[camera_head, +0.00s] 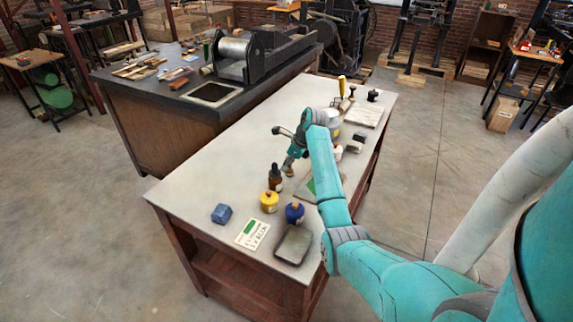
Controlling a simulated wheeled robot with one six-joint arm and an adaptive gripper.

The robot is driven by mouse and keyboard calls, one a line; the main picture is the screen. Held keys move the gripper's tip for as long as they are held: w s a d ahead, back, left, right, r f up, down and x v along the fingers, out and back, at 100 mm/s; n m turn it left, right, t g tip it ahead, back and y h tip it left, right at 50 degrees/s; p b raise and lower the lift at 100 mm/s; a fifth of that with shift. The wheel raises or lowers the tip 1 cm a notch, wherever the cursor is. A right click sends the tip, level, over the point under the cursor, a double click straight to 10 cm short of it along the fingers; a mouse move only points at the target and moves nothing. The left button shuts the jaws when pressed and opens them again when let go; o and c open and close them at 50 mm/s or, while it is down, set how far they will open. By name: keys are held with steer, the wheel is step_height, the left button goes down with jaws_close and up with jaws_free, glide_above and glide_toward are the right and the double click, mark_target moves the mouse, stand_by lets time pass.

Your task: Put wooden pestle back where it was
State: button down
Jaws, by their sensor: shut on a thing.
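The wooden pestle (289,171) shows as a small tan piece at the lower end of my gripper (291,163), over the middle of the pale table (192,187). My gripper points down and is shut on it. Most of the pestle is hidden by the fingers. I cannot tell whether its lower end touches the table.
Close by are a dark dropper bottle (274,178), a yellow jar (269,202) and a blue jar (294,213). A blue block (221,214), a printed card (252,233) and a grey tray (294,245) lie nearer the front. The table's left middle is clear.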

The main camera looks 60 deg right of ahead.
steer(key=c, duration=1)
jaws_free()
steer(key=v, duration=1.2)
